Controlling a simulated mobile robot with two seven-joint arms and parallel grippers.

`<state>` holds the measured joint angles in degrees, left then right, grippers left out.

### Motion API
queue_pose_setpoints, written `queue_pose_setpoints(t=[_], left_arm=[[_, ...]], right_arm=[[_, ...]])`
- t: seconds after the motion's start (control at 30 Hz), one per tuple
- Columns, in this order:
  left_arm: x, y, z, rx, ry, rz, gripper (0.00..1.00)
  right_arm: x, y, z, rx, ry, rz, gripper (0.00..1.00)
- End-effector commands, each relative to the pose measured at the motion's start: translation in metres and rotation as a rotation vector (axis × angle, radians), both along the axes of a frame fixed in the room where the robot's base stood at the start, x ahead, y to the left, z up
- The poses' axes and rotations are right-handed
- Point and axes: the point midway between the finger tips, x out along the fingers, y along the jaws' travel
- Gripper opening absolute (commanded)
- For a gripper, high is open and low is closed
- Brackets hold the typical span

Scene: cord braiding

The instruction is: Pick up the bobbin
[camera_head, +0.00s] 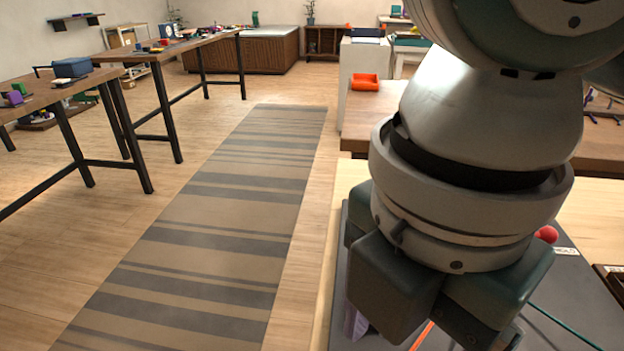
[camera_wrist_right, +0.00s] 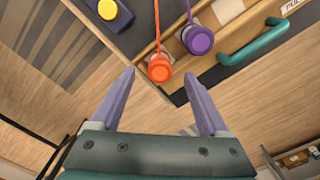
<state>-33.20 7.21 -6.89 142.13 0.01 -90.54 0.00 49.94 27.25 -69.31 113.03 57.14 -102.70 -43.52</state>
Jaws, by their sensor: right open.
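An orange bobbin (camera_wrist_right: 159,68) hangs on an orange cord at the table edge in the right wrist view. A purple bobbin (camera_wrist_right: 198,40) on a purple cord is just right of it. My right gripper (camera_wrist_right: 158,77) is open, its two lavender fingers pointing toward the orange bobbin, which shows between and slightly beyond the tips. I cannot tell the exact gap. In the head view my right arm and gripper body hide the bobbins; part of an orange cord (camera_head: 422,336) shows below them. My left gripper is not in view.
A dark board (camera_head: 590,300) with a green cord (camera_head: 562,327) and a red ball (camera_head: 547,234) lies at the right. In the wrist view, a teal handle (camera_wrist_right: 252,46) is close right of the purple bobbin, and a yellow-topped blue piece (camera_wrist_right: 107,12) is upper left.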

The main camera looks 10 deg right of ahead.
Motion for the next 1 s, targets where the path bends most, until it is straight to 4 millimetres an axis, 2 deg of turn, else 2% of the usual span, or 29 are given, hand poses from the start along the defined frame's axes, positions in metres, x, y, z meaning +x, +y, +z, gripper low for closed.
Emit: queue_pose_setpoints(t=[0.03,0.2,0.47,1.0], left_arm=[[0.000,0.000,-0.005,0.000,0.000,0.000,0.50],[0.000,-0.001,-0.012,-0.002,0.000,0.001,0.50],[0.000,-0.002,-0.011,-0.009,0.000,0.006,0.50],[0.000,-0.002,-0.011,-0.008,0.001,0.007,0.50]], right_arm=[[-0.002,0.001,-0.011,0.000,0.004,0.001,0.79],[-0.003,0.002,-0.037,-0.001,0.003,-0.001,0.79],[-0.002,0.002,-0.039,0.000,-0.001,0.000,0.77],[-0.002,0.002,-0.038,0.000,-0.001,0.000,0.17]])
